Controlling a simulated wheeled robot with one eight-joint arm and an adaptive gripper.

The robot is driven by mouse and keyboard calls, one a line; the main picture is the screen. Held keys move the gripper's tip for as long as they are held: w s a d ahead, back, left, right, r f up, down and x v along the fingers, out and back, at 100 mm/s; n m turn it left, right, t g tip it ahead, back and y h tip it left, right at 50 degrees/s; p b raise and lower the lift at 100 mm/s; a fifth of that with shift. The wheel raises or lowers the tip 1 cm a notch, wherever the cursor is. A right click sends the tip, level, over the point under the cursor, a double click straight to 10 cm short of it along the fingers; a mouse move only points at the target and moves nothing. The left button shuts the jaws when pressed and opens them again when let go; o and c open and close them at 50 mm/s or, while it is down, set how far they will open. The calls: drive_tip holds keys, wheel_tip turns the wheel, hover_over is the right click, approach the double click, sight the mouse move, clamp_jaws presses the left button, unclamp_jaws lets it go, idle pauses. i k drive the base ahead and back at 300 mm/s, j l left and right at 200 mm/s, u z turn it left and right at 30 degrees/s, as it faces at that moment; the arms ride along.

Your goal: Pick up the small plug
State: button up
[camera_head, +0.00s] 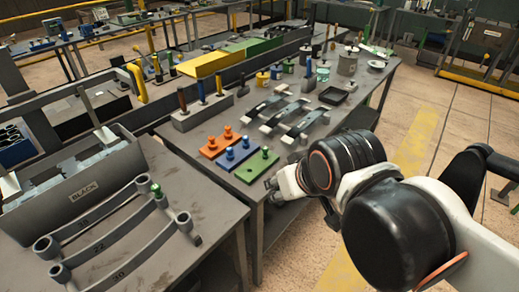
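My arm reaches in from the right in the head view, and my gripper (273,187) is beside the front edge of the middle table, just right of the green plate. The gripper is small and partly hidden by my wrist, so its opening is unclear. A small green piece (156,189) sits at the end of a leaf spring on the near table. I cannot tell which of these is the small plug.
The middle table (208,122) also holds a grey block with upright handled tools (202,108), grey curved brackets (285,115), a black tray (333,95) and several cups. The near table (200,205) holds leaf springs (110,222) and a bin marked BLACK (85,190). Open floor lies to the right.

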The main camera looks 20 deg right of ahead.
sight(265, 149)
drive_tip(key=i+j+z, duration=0.15)
drive_tip(key=i+z, duration=0.3)
drive_tip(key=i+j+z, duration=0.25)
drive_tip(key=z, duration=0.2)
